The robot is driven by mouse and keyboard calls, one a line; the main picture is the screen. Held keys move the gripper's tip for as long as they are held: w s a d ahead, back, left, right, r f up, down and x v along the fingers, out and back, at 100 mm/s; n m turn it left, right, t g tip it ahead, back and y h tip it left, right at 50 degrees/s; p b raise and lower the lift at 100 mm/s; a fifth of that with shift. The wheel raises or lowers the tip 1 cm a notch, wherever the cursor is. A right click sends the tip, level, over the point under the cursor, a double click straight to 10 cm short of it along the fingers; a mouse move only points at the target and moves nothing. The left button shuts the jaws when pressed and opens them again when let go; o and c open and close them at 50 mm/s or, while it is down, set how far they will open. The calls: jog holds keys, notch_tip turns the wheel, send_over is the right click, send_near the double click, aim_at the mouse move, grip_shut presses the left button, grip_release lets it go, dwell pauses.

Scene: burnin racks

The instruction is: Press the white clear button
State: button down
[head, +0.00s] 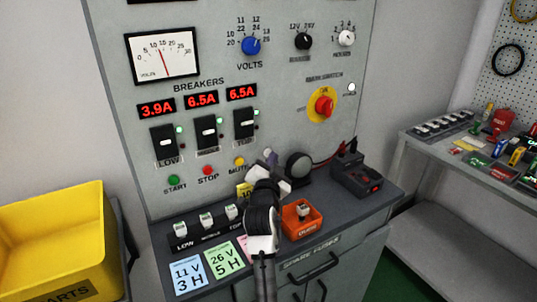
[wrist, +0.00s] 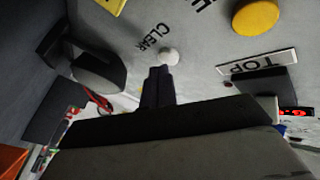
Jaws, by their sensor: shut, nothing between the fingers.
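The white clear button (wrist: 169,55) is a small round knob on the grey panel in the wrist view, beside the printed word CLEAR. My gripper (wrist: 160,70) is shut and empty, its dark fingertips just below the button in that picture. The tips look very close to it; I cannot tell whether they touch. In the head view my gripper (head: 270,155) is at the lower panel, right of the yellow mute button (head: 239,162).
Red stop (head: 208,171) and green start (head: 173,180) buttons are left. An orange tray (head: 290,226) and a dark box (head: 357,176) stand on the ledge. A yellow bin (head: 50,230) is far left.

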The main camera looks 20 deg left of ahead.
jog(key=shift+w+a, duration=0.25)
jog(key=shift+a, duration=0.1)
dwell(0.4)
jog(key=shift+s+d, duration=0.1)
jog(key=shift+d, duration=0.05)
jog(key=shift+s+d, duration=0.4)
jog(key=shift+d, duration=0.1)
dwell(0.3)
jog(key=s+d, duration=0.1)
jog(key=d, duration=0.1)
jog(key=s+d, duration=0.2)
dwell(0.4)
dwell(0.7)
